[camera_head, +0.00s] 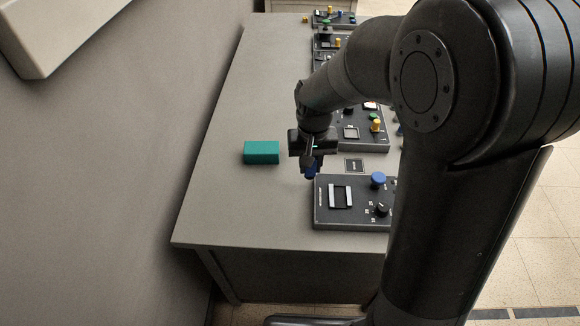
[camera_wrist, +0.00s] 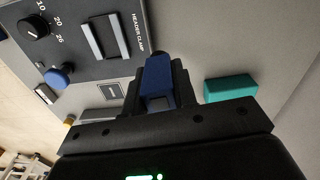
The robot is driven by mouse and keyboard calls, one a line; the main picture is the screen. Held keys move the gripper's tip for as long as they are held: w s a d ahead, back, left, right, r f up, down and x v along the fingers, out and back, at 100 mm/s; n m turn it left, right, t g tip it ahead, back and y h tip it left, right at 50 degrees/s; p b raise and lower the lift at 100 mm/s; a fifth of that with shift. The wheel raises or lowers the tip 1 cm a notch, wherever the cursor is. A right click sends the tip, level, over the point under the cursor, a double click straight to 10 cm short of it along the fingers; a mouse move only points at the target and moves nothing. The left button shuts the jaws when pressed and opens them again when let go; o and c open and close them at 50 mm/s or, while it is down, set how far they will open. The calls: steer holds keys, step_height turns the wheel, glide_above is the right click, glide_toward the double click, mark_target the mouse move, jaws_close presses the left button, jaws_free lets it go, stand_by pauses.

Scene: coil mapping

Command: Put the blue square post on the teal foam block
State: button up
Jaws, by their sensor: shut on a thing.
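The teal foam block (camera_head: 261,152) lies on the grey table to the left of my gripper in the head view. It also shows at the right in the wrist view (camera_wrist: 231,88). My gripper (camera_head: 311,165) is shut on the blue square post (camera_head: 311,172), which hangs below the fingers. In the wrist view the post (camera_wrist: 157,85) sits between the dark fingers of my gripper (camera_wrist: 155,92). The post is apart from the block. The fingers hide part of the post.
A dark control panel (camera_head: 325,219) with a blue knob (camera_head: 378,179) and a black dial stands just right of the gripper. More panels with coloured knobs line the table's right side. The table (camera_head: 215,200) is clear around the block. A wall runs along the left.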

steer(key=w+a+r+m, duration=0.1)
steer(key=w+a+r, duration=0.15)
steer(key=w, duration=0.45)
steer(key=w+a+r, duration=0.1)
steer(key=w+r, duration=0.2)
steer(key=w, duration=0.3)
steer(key=a+f, duration=0.2)
steer(key=a, duration=0.1)
steer(key=w+a+f, duration=0.1)
steer(key=a+f, duration=0.1)
steer(key=a, duration=0.2)
steer(key=a+f, duration=0.2)
steer(key=a, duration=0.2)
steer(key=shift+w+f, duration=0.35)
steer(key=shift+w, duration=0.05)
glide_above(261, 147)
steer(key=shift+f, duration=2.05)
steer(key=shift+f, duration=0.15)
steer(key=o, duration=1)
